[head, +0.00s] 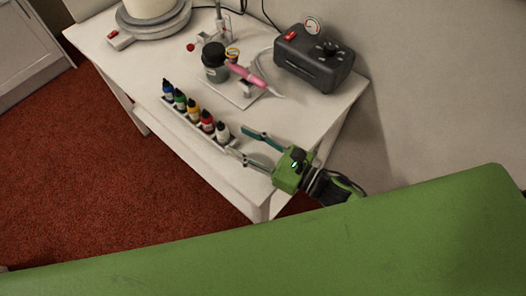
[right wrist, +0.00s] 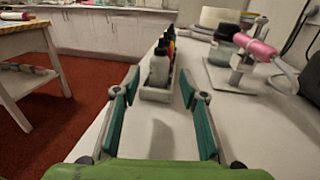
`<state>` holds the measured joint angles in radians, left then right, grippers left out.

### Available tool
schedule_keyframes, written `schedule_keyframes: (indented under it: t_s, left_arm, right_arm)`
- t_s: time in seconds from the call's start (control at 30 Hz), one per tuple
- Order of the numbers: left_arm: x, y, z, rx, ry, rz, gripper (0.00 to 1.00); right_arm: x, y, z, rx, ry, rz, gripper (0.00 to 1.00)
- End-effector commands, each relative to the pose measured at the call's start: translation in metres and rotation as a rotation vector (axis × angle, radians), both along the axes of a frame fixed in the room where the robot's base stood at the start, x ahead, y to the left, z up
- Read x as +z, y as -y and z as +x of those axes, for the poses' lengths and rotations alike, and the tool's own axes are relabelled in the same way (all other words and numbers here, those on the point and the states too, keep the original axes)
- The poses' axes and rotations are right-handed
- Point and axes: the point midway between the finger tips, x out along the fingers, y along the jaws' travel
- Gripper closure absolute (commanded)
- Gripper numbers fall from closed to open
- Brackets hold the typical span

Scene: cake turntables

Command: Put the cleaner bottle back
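A small whitish bottle with a dark tip (head: 222,132), which I take for the cleaner bottle, stands upright at the near end of a narrow pale rack (head: 190,127). In the right wrist view the bottle (right wrist: 159,68) stands straight ahead, in the front of the rack (right wrist: 156,95). My right gripper (head: 243,143) is open and empty, pointing at this end of the rack. In the right wrist view its fingers (right wrist: 160,88) are spread wide, with the bottle showing between and beyond their tips. My left gripper is not in view.
Blue, green, yellow and red bottles (head: 193,109) fill the rest of the rack. Behind it are a black-capped jar (head: 214,62), a pink airbrush (head: 246,75) on a stand, a dark compressor (head: 314,58) and a turntable (head: 153,22). The white table's near corner is bare.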

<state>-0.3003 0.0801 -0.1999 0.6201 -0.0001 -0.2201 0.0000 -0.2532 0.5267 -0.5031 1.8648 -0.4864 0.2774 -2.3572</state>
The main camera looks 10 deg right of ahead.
Motion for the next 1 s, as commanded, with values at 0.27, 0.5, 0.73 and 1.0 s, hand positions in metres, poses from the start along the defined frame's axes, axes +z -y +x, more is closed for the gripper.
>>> schedule_keyframes:
  t_s: [0.27,0.5,0.73,1.0]
  left_arm:
    - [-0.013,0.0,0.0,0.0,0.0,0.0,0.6]
    - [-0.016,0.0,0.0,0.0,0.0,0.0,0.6]
    - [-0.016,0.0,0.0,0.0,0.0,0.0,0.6]
    - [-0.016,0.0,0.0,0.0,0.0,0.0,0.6]
  right_arm:
    - [-0.003,0.037,-0.038,0.0,-0.002,-0.001,0.61]
    - [0.0,0.05,-0.05,0.001,0.001,0.001,0.61]
    - [0.001,0.051,-0.051,0.002,0.001,0.0,0.61]
    - [0.0,0.05,-0.051,0.001,0.001,0.0,0.61]
